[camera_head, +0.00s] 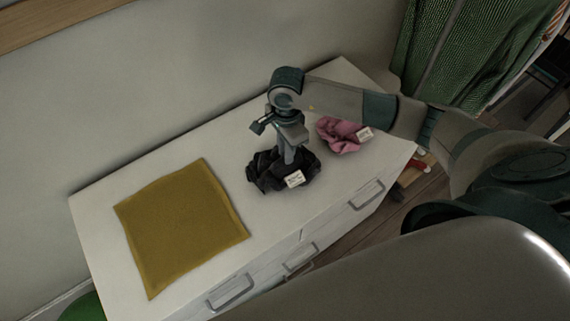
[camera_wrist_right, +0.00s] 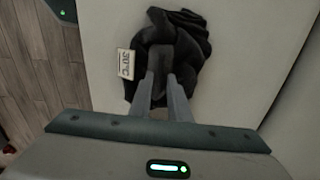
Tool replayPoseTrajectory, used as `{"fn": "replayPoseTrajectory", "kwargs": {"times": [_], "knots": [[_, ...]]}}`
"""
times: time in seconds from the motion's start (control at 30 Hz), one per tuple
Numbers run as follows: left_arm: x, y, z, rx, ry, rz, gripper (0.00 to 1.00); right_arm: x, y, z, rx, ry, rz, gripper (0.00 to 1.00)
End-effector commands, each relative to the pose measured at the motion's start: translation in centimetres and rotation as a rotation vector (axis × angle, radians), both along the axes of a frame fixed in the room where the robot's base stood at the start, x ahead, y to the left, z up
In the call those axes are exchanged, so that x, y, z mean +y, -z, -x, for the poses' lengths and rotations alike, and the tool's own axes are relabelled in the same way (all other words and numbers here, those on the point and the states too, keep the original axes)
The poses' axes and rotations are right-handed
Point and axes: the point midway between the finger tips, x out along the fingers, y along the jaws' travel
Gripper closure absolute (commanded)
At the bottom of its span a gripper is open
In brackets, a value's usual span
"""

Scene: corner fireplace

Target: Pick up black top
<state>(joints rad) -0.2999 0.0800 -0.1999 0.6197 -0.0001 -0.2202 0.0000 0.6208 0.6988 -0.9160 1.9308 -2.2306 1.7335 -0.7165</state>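The black top (camera_head: 267,173) lies crumpled on the white dresser top, with a white tag on its front side. It also shows in the right wrist view (camera_wrist_right: 184,38), with a tag reading 30°C at its left edge. My right gripper (camera_head: 289,160) points down into the middle of the top. In the wrist view its two fingers (camera_wrist_right: 162,76) are close together with a fold of black cloth between them. The fingertips are partly hidden in the cloth. The top still rests on the dresser. My left gripper is not in view.
A mustard-yellow folded cloth (camera_head: 182,226) lies flat on the white dresser (camera_head: 98,205) to the left. The wall runs along the dresser's back edge. A green curtain (camera_head: 470,45) hangs at the right.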

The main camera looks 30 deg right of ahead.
Motion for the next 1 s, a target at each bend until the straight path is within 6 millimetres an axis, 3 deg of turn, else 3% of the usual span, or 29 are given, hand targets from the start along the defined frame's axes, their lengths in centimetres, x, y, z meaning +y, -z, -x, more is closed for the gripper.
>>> {"fn": "replayPoseTrajectory", "kwargs": {"times": [0.53, 0.83, 1.0], "knots": [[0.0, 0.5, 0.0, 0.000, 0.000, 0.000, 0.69, 0.0, -0.5, -0.1, -0.002, -0.001, -0.001, 1.00], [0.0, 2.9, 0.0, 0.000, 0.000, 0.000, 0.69, -0.1, -4.0, -0.1, -0.005, -0.002, 0.001, 1.00], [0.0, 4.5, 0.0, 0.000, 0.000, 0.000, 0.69, -3.6, -5.6, 0.4, -0.004, 0.004, 0.003, 1.00]]}}
